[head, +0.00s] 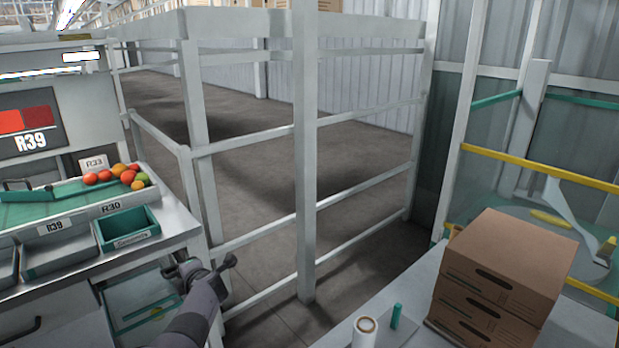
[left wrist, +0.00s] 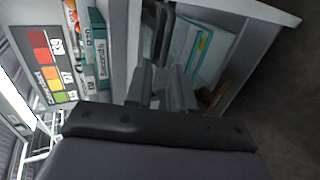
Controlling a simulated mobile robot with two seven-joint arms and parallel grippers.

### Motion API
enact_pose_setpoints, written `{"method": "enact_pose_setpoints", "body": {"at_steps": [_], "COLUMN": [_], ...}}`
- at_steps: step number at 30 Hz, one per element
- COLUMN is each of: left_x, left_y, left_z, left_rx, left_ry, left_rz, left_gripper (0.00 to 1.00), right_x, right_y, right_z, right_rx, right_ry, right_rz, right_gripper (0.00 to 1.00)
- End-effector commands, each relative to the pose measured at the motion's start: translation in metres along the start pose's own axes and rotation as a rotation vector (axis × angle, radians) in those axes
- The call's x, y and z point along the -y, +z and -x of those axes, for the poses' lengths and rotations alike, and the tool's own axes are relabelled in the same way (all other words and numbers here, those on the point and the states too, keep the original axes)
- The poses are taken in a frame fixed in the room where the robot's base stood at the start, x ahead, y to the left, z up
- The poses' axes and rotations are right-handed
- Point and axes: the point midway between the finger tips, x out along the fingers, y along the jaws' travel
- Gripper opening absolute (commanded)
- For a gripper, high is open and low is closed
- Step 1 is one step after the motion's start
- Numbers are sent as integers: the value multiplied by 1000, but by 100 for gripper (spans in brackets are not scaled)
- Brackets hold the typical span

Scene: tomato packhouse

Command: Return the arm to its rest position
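My left gripper (head: 200,268) is in the lower left of the head view, in front of the cabinet below the sorting counter. It is close to an open drawer (head: 140,305) with a teal edge. In the left wrist view its two grey fingers (left wrist: 164,85) stand close together. Dark bars are beyond them, and I cannot tell whether the fingers hold anything. The teal-edged drawer also shows there, just right of the fingers (left wrist: 198,52). My right gripper is in neither view.
A teal bin labelled Seconds (head: 128,230) and a grey bin (head: 55,248) sit at the counter's front. Several tomatoes (head: 120,175) lie above. A metal rail frame (head: 306,190) stands mid-view. Cardboard boxes (head: 510,255) and a white roll (head: 365,330) stand on the right table.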

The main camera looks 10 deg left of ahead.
Motion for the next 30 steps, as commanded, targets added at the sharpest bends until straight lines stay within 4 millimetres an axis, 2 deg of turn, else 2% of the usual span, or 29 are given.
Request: {"method": "enact_pose_setpoints", "body": {"at_steps": [7, 10, 14, 17, 23, 26, 30], "left_x": [9, 13, 25, 41, 92, 123, 170], "left_y": [-60, -80, -94, -98, -98, -98, -103], "left_z": [-18, -15, -1, 17, 68, 101, 155], "left_rx": [-3, 28, 92, 156, 322, 417, 559], "left_ry": [191, 290, 396, 461, 552, 584, 614], "left_rz": [-263, -437, -671, -854, -1208, -1375, -1589], "left_gripper": [23, 23, 23, 23, 23, 23, 23], "right_x": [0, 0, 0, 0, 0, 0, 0], "right_y": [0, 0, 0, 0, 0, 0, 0], "right_z": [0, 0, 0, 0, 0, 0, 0], "right_rx": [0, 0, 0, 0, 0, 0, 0], "right_ry": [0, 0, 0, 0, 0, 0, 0], "right_rz": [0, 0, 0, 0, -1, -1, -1], "right_gripper": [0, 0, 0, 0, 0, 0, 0]}}
